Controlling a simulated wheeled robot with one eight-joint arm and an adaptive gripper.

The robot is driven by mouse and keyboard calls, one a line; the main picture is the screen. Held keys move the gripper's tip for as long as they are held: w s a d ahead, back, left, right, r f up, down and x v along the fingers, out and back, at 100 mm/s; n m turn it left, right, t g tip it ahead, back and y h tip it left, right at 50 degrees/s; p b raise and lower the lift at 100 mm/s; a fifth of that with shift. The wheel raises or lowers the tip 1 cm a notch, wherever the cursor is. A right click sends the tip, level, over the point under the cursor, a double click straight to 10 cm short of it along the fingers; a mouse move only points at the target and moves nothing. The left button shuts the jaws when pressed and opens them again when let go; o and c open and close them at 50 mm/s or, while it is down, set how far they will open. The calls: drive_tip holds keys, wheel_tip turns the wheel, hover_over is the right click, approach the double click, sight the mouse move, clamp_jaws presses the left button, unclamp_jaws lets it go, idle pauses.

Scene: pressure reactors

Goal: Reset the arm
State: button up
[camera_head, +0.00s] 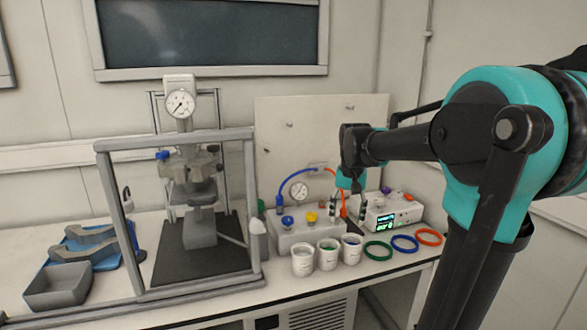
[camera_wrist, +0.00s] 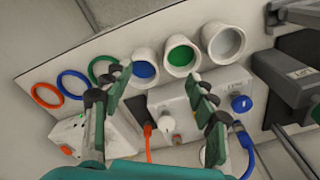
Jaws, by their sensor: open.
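My gripper (camera_head: 347,207) is at the end of my teal and black arm, which reaches in from the right in the head view. It hangs above the bench, between the valve block and the small controller box. In the wrist view its two green-padded fingers (camera_wrist: 156,84) are spread apart, with nothing between them. The finger pads partly cover the valve block and the controller in that view.
A pressure reactor (camera_head: 188,185) stands in a metal frame at left. Three white jars (camera_head: 327,255), coloured rings (camera_head: 404,244), the valve block (camera_head: 285,238) and controller (camera_head: 383,217) crowd the bench's right. A grey tray (camera_head: 58,288) lies far left.

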drive_tip(key=s+d+f+n+t, duration=0.3)
drive_tip(key=s+f, duration=1.5)
drive_tip(key=f, duration=0.1)
drive_tip(key=shift+s, duration=0.2)
